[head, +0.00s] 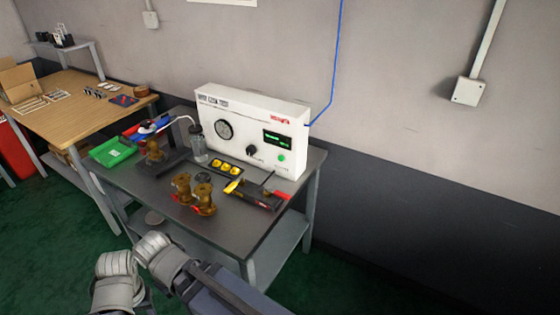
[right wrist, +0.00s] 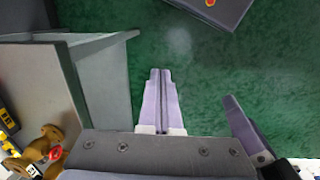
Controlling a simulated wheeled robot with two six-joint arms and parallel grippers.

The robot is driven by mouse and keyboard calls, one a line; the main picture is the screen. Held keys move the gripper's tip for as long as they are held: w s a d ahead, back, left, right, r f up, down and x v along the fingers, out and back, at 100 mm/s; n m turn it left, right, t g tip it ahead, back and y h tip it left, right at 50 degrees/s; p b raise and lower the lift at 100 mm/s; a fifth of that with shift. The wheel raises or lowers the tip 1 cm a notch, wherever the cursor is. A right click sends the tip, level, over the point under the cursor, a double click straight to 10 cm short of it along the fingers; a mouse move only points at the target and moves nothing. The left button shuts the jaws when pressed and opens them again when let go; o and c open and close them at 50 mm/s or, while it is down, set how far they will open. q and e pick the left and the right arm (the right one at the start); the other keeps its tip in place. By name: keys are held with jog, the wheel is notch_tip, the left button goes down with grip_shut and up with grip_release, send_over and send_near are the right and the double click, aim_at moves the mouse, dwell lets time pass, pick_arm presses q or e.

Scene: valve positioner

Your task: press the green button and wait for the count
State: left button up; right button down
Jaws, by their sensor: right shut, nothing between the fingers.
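The green button (head: 281,157) is on the front face of the white test panel (head: 215,97), at its lower right below a dark display (head: 278,139) with green characters too small to read. Nothing touches the button. My right gripper (right wrist: 160,72) shows in the right wrist view, its two fingers together and empty over the green floor, beside the grey table. In the head view, grey arm parts show at the bottom, in front of the table and well away from the panel, with no fingertips clearly seen. My left gripper cannot be made out.
The grey table (head: 232,221) holds brass valves (head: 204,198), a green bin (head: 113,151), a tray with yellow pieces (head: 224,168) and a dark tray with tools (head: 258,195). A wooden table (head: 70,103) stands at left. The floor right of the grey table is clear.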

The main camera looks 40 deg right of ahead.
aim_at(281, 158)
dwell(0.4)
